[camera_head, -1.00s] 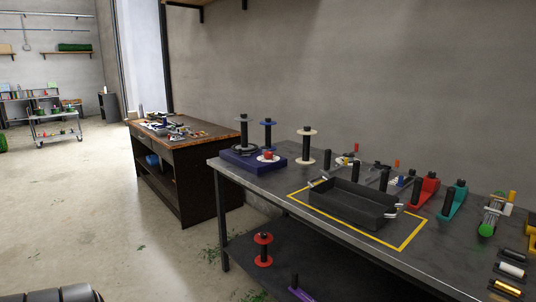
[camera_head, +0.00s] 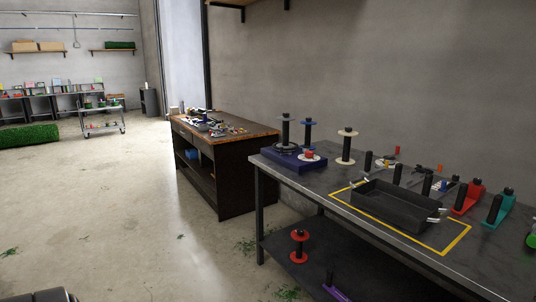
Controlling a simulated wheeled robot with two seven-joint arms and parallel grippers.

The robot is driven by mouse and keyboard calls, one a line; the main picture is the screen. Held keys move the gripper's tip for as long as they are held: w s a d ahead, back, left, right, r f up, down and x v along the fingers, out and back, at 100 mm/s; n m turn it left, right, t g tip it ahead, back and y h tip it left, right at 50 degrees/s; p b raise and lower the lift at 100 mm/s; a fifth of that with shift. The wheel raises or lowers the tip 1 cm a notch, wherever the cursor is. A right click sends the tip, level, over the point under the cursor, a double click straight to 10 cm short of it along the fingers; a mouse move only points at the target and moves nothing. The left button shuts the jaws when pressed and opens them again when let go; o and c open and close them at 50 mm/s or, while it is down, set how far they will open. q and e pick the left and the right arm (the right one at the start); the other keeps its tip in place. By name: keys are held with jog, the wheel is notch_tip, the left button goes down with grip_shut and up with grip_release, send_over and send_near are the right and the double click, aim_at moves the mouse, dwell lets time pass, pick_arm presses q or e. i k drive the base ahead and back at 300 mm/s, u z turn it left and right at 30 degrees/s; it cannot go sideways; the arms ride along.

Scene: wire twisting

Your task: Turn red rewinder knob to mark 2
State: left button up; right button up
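A red knob (camera_head: 309,154) sits on a white disc on top of a blue box (camera_head: 281,163), at the left end of the grey workbench. Marks on the disc are too small to read. Black spindles (camera_head: 285,132) stand at the box. A red wedge-shaped device (camera_head: 467,197) with a black post stands farther right on the bench, beside a teal one (camera_head: 497,208). Neither of my grippers is in view. Only a dark rounded part of mine shows at the bottom left.
A black tray (camera_head: 392,208) sits inside a yellow outline on the workbench (camera_head: 300,183). A wooden-topped bench (camera_head: 225,135) with clutter stands to its left. A red spool (camera_head: 299,246) is on the lower shelf. The floor (camera_head: 110,220) at left is open.

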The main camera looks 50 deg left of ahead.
aim_at(307, 153)
jog(key=u, duration=3.8)
jog(key=i, duration=0.1)
jog(key=z, duration=2.5)
jog(key=i, duration=2.4)
jog(key=u, duration=0.6)
